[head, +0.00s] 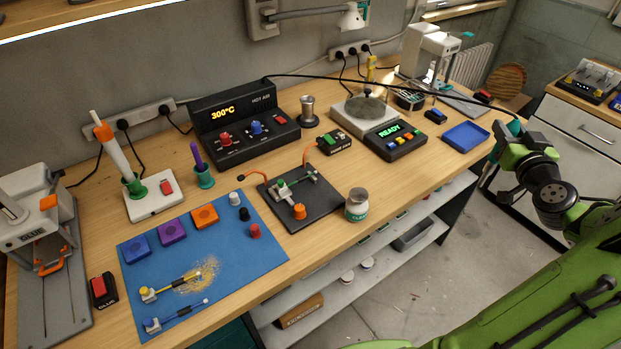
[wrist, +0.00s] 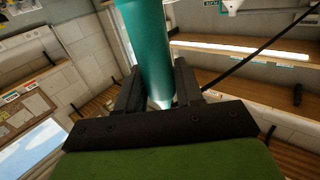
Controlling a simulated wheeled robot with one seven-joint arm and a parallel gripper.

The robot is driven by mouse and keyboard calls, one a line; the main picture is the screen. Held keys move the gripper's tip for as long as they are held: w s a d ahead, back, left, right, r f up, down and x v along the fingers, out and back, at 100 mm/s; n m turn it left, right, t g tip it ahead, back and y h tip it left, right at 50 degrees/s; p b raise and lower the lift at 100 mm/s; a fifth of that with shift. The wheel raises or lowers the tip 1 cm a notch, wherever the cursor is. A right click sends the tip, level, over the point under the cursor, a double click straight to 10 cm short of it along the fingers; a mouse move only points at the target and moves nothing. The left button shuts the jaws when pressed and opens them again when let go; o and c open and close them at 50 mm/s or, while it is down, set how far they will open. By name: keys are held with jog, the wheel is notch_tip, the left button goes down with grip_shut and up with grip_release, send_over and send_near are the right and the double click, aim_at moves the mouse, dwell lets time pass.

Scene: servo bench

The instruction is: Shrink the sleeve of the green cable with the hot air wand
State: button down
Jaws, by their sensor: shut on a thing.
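My gripper (head: 507,143) is at the right, beyond the bench's right end. It is shut on the teal hot air wand (wrist: 148,45), which stands between the black fingers in the wrist view. A teal bit of it shows at my gripper in the head view, with a black hose running back to the hot air station (head: 243,125), whose display reads 300°C. A small green-ended piece (head: 283,188), perhaps the green cable, lies across the black fixture (head: 322,207) at mid bench. Its sleeve is too small to make out. My gripper is far from it.
A blue mat (head: 225,272) holds two cables with yellow and blue ends, coloured blocks and small caps.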

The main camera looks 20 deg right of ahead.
jog(key=shift+s+a+b, duration=0.25)
jog(key=shift+a+b, duration=0.55)
jog(key=shift+w+d, duration=0.25)
jog(key=shift+d, duration=0.55)
dwell(0.6)
jog(key=shift+s+a+b, duration=0.25)
jog(key=shift+a+b, duration=0.55)
jog(key=shift+w+d, duration=0.25)
jog(key=shift+d, duration=0.55)
dwell(0.5)
jog(key=shift+s+a+b, duration=0.25)
jog(key=shift+a+b, duration=0.5)
jog(key=shift+a, duration=0.05)
dwell(0.5)
notch_tip(320, 180, up, 9)
jog(key=p, duration=0.5)
dwell(0.6)
